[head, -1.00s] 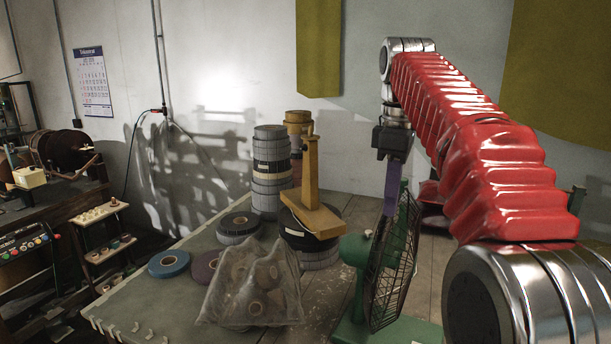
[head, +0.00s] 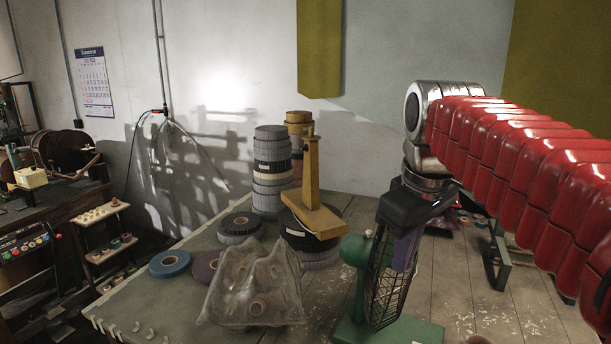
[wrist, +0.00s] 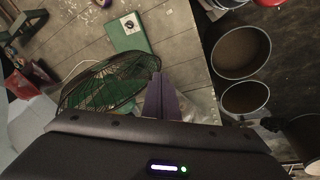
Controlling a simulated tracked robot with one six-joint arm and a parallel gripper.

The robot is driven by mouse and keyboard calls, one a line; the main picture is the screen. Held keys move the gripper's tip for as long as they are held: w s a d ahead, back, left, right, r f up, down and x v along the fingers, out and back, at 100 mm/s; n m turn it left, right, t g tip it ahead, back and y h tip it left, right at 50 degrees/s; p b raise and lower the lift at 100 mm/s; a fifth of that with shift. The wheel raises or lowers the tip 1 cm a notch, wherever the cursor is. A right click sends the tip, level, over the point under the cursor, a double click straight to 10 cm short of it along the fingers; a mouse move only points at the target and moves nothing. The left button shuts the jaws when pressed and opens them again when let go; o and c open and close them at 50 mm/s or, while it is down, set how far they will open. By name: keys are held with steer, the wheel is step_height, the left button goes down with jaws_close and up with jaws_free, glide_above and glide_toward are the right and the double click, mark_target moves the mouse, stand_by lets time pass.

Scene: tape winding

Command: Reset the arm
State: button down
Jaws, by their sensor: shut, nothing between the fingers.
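My red-sleeved arm reaches in from the right in the head view, with its wrist bent downward. My gripper (head: 405,252) hangs below the black wrist housing, just behind or beside the green fan's wire cage. Its purple fingers are partly hidden by the cage. In the wrist view the purple fingers of my gripper (wrist: 160,90) are together and hold nothing. The fan (head: 384,285) stands upright on a green base, and its dark cage (wrist: 108,84) lies left of the fingers in the wrist view. I cannot tell whether fingers and cage touch.
A grey table (head: 150,300) carries tape rolls (head: 240,226), a tall roll stack (head: 271,180), a yellow-brown stand (head: 311,200) and a clear bag of rolls (head: 252,290). In the wrist view, round containers (wrist: 241,52) stand at the right.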

steer(key=s+f+m+t, duration=0.2)
steer(key=s+f+m, duration=0.5)
steer(key=s+f, duration=0.7)
step_height(320, 180, down, 3)
steer(key=shift+s+a+r+t, duration=0.2)
steer(key=shift+s+a+t, duration=0.05)
steer(key=shift+t, duration=0.15)
steer(key=shift+d, duration=0.1)
stand_by(2.3)
